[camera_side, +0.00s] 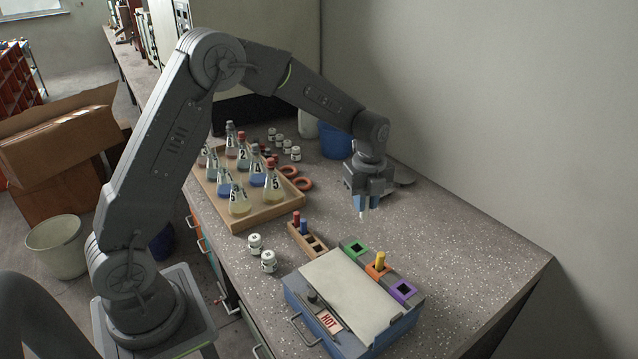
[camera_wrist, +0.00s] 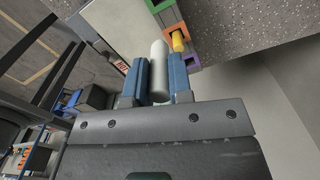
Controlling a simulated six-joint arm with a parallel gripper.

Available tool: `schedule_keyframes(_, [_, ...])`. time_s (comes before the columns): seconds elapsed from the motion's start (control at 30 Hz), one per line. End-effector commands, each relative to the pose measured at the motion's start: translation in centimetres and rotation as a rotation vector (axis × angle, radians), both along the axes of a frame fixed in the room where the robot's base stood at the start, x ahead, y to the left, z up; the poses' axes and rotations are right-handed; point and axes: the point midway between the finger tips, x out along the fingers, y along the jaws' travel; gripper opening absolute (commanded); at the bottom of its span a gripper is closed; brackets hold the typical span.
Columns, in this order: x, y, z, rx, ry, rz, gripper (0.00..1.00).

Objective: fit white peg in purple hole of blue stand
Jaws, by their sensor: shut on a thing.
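My gripper (camera_side: 366,203) is shut on the white peg (camera_wrist: 158,70), which shows between its two blue fingers in the wrist view. In the side view only a small white tip of the peg (camera_side: 362,214) shows below the fingers. The gripper is above the bench, behind the blue stand (camera_side: 375,344) and apart from it. The purple hole (camera_side: 404,289) is at the stand's right end and looks empty. In the wrist view a purple edge (camera_wrist: 193,61) shows just right of the peg. A yellow peg (camera_side: 380,260) stands in the orange hole; the green hole (camera_side: 357,248) looks empty.
A wooden rack (camera_side: 308,240) with a red and a blue peg stands left of the stand. White jars (camera_side: 268,261) are near it. A wooden tray of flasks (camera_side: 240,220) is further left. A blue container (camera_side: 335,141) is behind. The bench right of the gripper is clear.

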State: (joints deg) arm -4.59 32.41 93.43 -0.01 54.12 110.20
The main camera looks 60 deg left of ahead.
Motion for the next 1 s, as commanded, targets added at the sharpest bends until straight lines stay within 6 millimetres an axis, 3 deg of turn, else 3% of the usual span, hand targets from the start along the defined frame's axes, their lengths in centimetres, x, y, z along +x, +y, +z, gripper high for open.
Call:
schedule_keyframes(0.03, [0.5,-2.7,-0.1,0.000,0.001,-0.032,0.00])
schedule_keyframes(0.2, [1.1,-8.9,-0.1,0.000,0.001,-0.088,0.00])
schedule_keyframes(0.43, [1.0,-13.9,-0.2,0.000,0.000,-0.131,0.00])
schedule_keyframes(0.5, [0.9,-14.6,-0.6,0.001,0.005,-0.136,0.00])
schedule_keyframes(0.73, [0.9,-14.3,-4.2,0.000,0.005,-0.132,0.00])
schedule_keyframes(1.0, [0.9,-14.3,-5.9,0.000,0.002,-0.132,0.00])
